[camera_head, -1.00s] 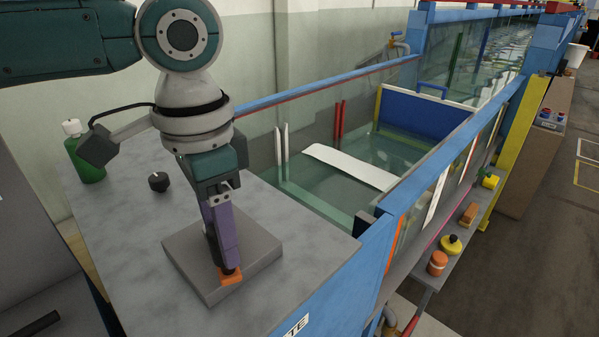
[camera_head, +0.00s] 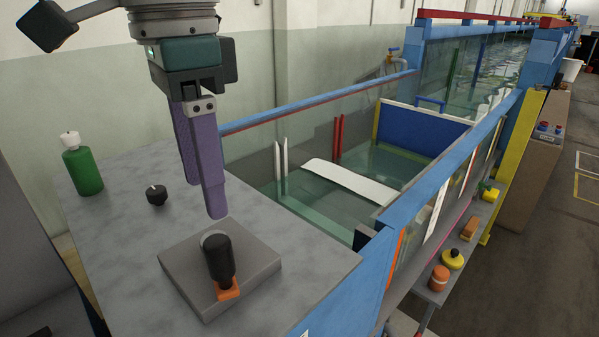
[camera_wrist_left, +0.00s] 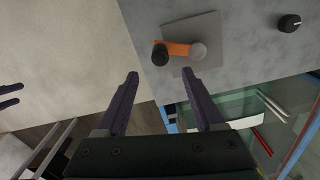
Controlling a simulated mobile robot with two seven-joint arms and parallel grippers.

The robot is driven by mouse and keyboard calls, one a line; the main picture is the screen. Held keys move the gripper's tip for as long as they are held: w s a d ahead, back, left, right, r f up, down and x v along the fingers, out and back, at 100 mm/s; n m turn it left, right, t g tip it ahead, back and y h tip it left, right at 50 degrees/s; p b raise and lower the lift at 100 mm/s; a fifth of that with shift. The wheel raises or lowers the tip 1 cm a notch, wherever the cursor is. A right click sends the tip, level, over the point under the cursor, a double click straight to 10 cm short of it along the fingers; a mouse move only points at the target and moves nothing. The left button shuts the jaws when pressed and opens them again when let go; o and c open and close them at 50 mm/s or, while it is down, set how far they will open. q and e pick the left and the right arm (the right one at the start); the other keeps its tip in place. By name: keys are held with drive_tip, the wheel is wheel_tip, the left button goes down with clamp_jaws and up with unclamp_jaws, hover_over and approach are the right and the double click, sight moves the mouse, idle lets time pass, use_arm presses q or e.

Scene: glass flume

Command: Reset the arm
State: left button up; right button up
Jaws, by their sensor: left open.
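My left gripper (camera_head: 203,160) hangs above the grey bench in the head view, its purple fingers pointing down. It is open and empty, and the wrist view shows its two fingers (camera_wrist_left: 163,88) spread apart. A crank with a black knob (camera_head: 220,258) and an orange arm (camera_head: 229,291) stands on a square grey base plate (camera_head: 258,262), just below and in front of the fingers. In the wrist view the black knob (camera_wrist_left: 160,54), orange arm (camera_wrist_left: 178,48) and a grey round hub (camera_wrist_left: 197,51) lie beyond the fingertips. My right gripper is not in the head view.
A green bottle (camera_head: 82,168) with a white cap and a small black knob (camera_head: 156,195) stand on the bench (camera_head: 130,235) to the left. The glass flume (camera_head: 300,150) with blue rails adjoins at the right. Small containers (camera_head: 438,278) sit on a side shelf.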

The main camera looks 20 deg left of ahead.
use_arm(q)
drive_tip(key=shift+r, duration=0.25)
drive_tip(key=s+d+f+t+h, duration=0.2)
drive_tip(key=s+d+f+h, duration=0.1)
drive_tip(key=s+d+f, duration=0.65)
drive_tip(key=s+a+f+n+t+y, duration=0.1)
drive_tip(key=s+a+f+n+y, duration=0.2)
drive_tip(key=s+a+n, duration=0.35)
wheel_tip(320, 180, up, 29)
drive_tip(key=s+m+p, duration=0.1)
drive_tip(key=m+p, duration=0.1)
drive_tip(key=p, duration=2.7)
drive_tip(key=shift+a+f+t, duration=0.2)
drive_tip(key=shift+a+t, duration=0.1)
drive_tip(key=shift+a, duration=0.15)
